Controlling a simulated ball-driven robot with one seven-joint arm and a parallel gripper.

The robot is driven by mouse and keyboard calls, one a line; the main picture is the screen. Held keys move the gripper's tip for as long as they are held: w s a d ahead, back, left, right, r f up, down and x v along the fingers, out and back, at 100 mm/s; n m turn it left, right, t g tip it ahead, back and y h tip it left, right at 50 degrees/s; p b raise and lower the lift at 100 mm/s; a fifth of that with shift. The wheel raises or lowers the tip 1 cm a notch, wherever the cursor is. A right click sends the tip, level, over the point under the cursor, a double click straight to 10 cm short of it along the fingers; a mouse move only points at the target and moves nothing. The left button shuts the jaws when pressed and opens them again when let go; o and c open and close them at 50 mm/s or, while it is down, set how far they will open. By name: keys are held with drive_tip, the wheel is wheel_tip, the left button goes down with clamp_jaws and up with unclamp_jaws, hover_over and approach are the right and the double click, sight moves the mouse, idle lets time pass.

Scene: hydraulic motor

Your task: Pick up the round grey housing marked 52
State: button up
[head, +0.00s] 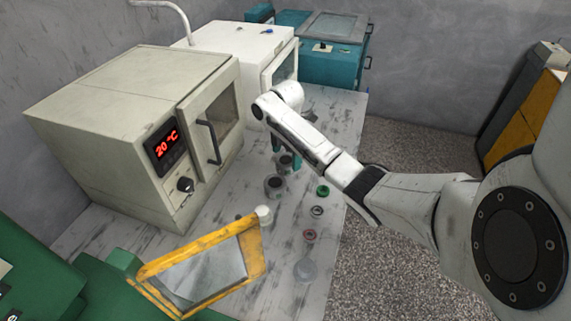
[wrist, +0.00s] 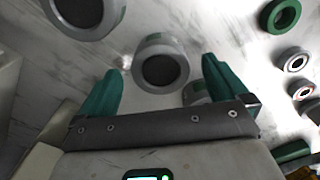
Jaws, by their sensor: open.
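In the wrist view a round grey housing (wrist: 161,66) with a dark round centre lies on the table between and just beyond my gripper's fingertips. A second, similar grey housing (wrist: 80,14) is at the upper left, cut by the frame edge. A third grey part (wrist: 195,92) is partly hidden beside the right finger. I cannot read a 52 on any of them. My gripper (wrist: 160,76) is open, its green fingers apart with nothing held. In the head view my gripper (head: 288,153) is low over the table, near dark-centred grey housings (head: 275,185).
A green ring (head: 323,190) and smaller rings (head: 316,211) lie right of the housings. A beige oven (head: 110,140) reading 20 °C and a white machine (head: 230,60) stand along the left of the table. A yellow-framed panel (head: 205,270) is at the front.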

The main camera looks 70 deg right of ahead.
drive_tip(key=shift+f, duration=1.2)
drive_tip(key=shift+c, duration=0.5)
drive_tip(key=c, duration=1.2)
drive_tip(key=shift+r, duration=0.15)
drive_tip(key=shift+c, duration=0.2)
drive_tip(key=shift+r, duration=0.55)
drive_tip(key=s+a+r+p, duration=0.2)
drive_tip(key=s+r+p, duration=0.6)
drive_tip(key=s+r, duration=0.3)
drive_tip(key=s, duration=0.2)
drive_tip(key=shift+s+a+r+p, duration=0.3)
drive_tip(key=shift+s+r+p, duration=0.05)
drive_tip(key=shift+s, duration=0.05)
